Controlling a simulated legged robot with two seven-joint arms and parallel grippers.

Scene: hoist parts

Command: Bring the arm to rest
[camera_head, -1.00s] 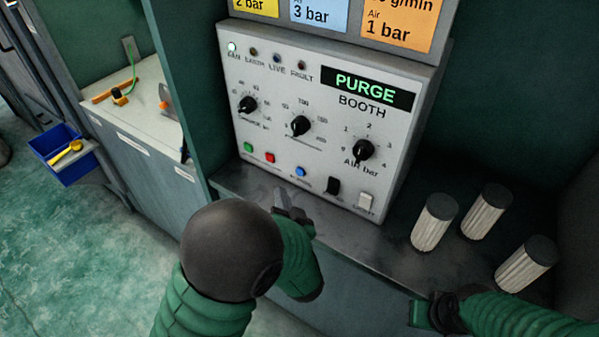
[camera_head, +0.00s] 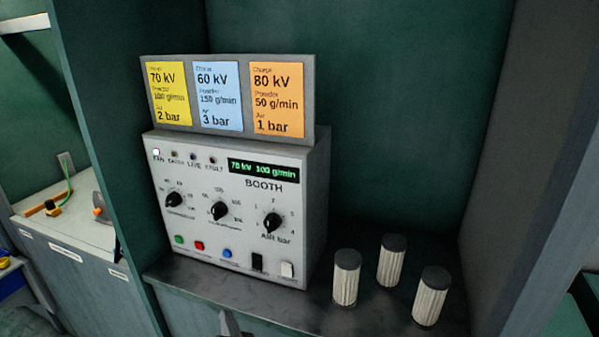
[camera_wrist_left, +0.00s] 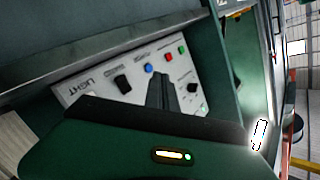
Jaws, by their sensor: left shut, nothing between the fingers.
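The tip of my left gripper (camera_head: 228,324) shows at the bottom edge of the head view, below the booth control box (camera_head: 318,200) and in front of the shelf. It is shut and holds nothing. In the left wrist view the dark fingers (camera_wrist_left: 160,92) stand up together in front of the control panel (camera_wrist_left: 100,72); whether they touch it I cannot tell. Most of the left arm is out of the head view. My right gripper is not in view. The box's display (camera_head: 263,172) reads 70 kV 100 g/min.
Three white filter cartridges with dark caps, one of them nearest the box (camera_head: 346,282), stand on the shelf (camera_head: 185,282) to the right. Yellow, blue and orange cards top the box. A side bench (camera_head: 75,225) with tools stands at left.

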